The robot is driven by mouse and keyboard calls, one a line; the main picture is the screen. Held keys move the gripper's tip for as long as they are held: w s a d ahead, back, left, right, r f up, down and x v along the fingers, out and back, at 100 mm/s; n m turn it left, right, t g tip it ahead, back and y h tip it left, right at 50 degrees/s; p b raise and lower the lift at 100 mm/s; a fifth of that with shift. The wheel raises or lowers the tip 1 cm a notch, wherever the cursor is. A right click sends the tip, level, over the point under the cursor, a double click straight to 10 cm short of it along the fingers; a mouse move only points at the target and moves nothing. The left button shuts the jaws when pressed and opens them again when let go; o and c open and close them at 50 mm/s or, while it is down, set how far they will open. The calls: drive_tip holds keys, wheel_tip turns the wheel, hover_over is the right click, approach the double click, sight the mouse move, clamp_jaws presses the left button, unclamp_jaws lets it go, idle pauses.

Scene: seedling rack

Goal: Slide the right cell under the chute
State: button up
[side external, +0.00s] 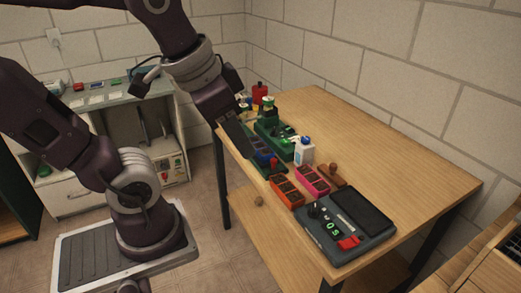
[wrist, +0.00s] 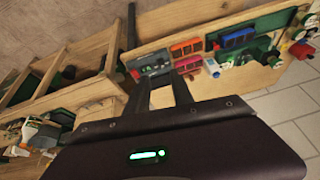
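A dark green tray (side external: 268,165) with several cells, some holding blue and red pieces, lies near the table's left edge; it also shows in the wrist view (wrist: 237,37). Behind it stands a green device (side external: 272,130), also in the wrist view (wrist: 262,52); whether this is the chute I cannot tell. An orange celled tray (side external: 287,193) and a pink celled tray (side external: 313,180) lie nearer the front. Which cell is the right one is unclear. My gripper (wrist: 161,88) has its two fingers apart with nothing between them. In the side view it hangs above the green tray's end.
A grey console (side external: 345,228) with green digits fills the front of the table. A white bottle (side external: 304,151) and a brown stamp-like piece (side external: 332,174) stand beside the trays. A red bottle (side external: 260,93) stands at the back. The table's right side (side external: 400,150) is clear.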

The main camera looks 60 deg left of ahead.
drive_tip(key=w+a+f+m+g, duration=0.25)
drive_tip(key=w+a, duration=0.35)
drive_tip(key=w, duration=0.5)
drive_tip(key=m+g, duration=0.3)
drive_tip(key=m, duration=0.2)
hover_over(274, 159)
drive_tip(key=shift+t, duration=0.25)
wheel_tip(274, 159, down, 15)
drive_tip(key=shift+s+d+f, duration=0.1)
drive_tip(key=shift+m, duration=0.25)
wheel_tip(274, 159, down, 8)
drive_tip(key=shift+r, duration=0.25)
drive_tip(key=shift+c, duration=0.4)
clamp_jaws()
drive_tip(key=shift+r, duration=0.1)
